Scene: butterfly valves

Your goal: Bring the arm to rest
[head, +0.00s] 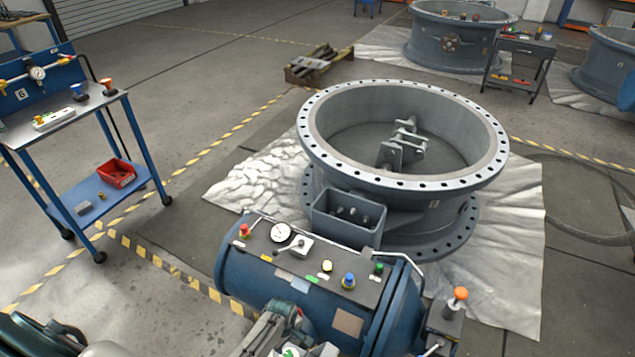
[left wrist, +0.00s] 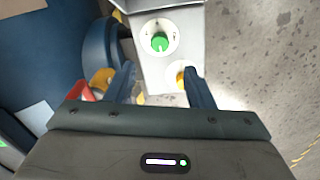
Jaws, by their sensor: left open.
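My left gripper (left wrist: 159,72) is open in the left wrist view, its two dark fingers apart with nothing held between them. Beyond the fingertips is a grey box (left wrist: 172,18) with a green knob (left wrist: 160,42) on a round white plate. A yellow knob (left wrist: 181,79) shows beside the right finger, partly hidden by it; I cannot tell whether they touch. In the head view, part of my arm (head: 265,330) shows at the bottom, in front of a blue drum (head: 240,285). I cannot make out my fingers there. My right gripper is not seen.
The drum's panel (head: 310,262) carries a gauge, a lever and several knobs. An orange-topped post (head: 460,294) stands at its right. A large round valve body (head: 400,185) lies behind. A blue cart (head: 75,190) stands left. Open floor (head: 190,95) lies between the cart and the valve body.

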